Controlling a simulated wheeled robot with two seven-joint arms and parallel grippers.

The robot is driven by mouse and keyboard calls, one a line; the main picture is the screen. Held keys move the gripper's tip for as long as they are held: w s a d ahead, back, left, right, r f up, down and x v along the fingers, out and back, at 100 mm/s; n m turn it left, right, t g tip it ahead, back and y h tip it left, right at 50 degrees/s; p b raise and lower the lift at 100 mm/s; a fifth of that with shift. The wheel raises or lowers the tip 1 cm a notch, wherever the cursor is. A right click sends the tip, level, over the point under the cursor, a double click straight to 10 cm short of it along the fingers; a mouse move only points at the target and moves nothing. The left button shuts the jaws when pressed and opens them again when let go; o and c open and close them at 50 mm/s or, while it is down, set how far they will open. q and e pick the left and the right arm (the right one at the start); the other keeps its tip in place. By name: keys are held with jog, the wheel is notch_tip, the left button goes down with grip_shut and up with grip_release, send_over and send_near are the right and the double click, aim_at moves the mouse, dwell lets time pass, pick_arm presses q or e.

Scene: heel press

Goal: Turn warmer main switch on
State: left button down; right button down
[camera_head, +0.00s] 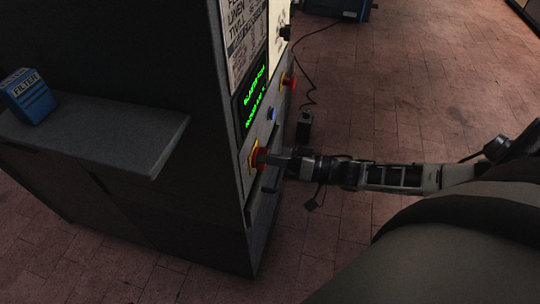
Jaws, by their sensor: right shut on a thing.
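The dark warmer cabinet (232,190) stands at the left, its control panel on the right face. A red knob on a yellow backing (258,156), which looks like the main switch, sits low on that panel. My right gripper (271,160) comes in from the right and is shut on the red knob, hiding part of it. The knob's exact turn angle is too small to tell. A display (254,97) with lit green text is above it. My left gripper is not in view.
A blue button (272,114) and another red knob (289,80) sit higher on the panel. A shelf (110,140) juts from the cabinet with a blue filter box (30,96) on it. A cable runs to a small black box (304,124) on the brick floor.

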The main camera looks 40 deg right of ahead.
dwell(0.5)
jog(key=c, duration=1.5)
grip_release()
jog(key=shift+o, duration=0.2)
jog(key=v, duration=1.6)
